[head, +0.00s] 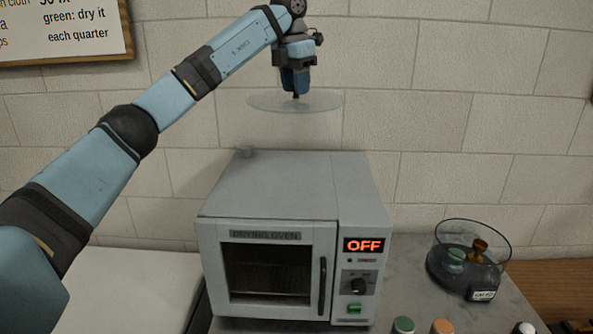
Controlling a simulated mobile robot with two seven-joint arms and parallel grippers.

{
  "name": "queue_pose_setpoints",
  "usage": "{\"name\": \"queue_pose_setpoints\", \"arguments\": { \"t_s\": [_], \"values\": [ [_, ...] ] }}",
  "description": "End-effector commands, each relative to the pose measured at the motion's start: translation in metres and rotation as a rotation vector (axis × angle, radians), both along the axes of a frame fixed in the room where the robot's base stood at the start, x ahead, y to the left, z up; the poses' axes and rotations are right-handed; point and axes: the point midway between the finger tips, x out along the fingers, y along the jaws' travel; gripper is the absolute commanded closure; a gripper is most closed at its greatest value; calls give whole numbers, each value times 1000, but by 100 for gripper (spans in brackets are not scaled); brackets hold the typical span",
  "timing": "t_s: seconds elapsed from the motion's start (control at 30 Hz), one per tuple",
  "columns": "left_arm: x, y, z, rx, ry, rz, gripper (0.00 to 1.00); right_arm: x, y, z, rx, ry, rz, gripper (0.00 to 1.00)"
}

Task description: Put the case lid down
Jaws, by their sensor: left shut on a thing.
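The case lid (322,104) is a clear round disc, held level in the air above and behind the oven top, in front of the brick wall. My left gripper (296,94) points down and is shut on a small dark knob at the middle of the lid. A round clear glass case (432,262) with an open top stands on the counter to the right of the oven. In it are a green-capped jar (455,258) and a brown object (478,248). My right gripper is not in view.
The grey drying oven (270,185) has its door shut and its display reads OFF. Green (403,325), orange (442,326) and white (524,328) caps show at the counter's front. A pale flat surface (140,285) lies left. A notice board (60,30) hangs upper left.

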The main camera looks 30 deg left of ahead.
Motion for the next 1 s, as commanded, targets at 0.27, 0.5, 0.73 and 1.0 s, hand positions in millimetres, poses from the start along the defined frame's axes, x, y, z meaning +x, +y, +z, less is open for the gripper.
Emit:
{"name": "queue_pose_setpoints", "arguments": {
  "t_s": [0.27,0.5,0.73,1.0],
  "values": [
    [-1,1,-65,2,7,-1,97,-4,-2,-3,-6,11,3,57],
    [-1,1,-125,1,5,1,97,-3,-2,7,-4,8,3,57],
    [0,0,-153,0,1,0,97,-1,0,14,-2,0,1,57],
    [-1,0,-182,2,4,1,97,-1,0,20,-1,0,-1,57]
  ]
}}
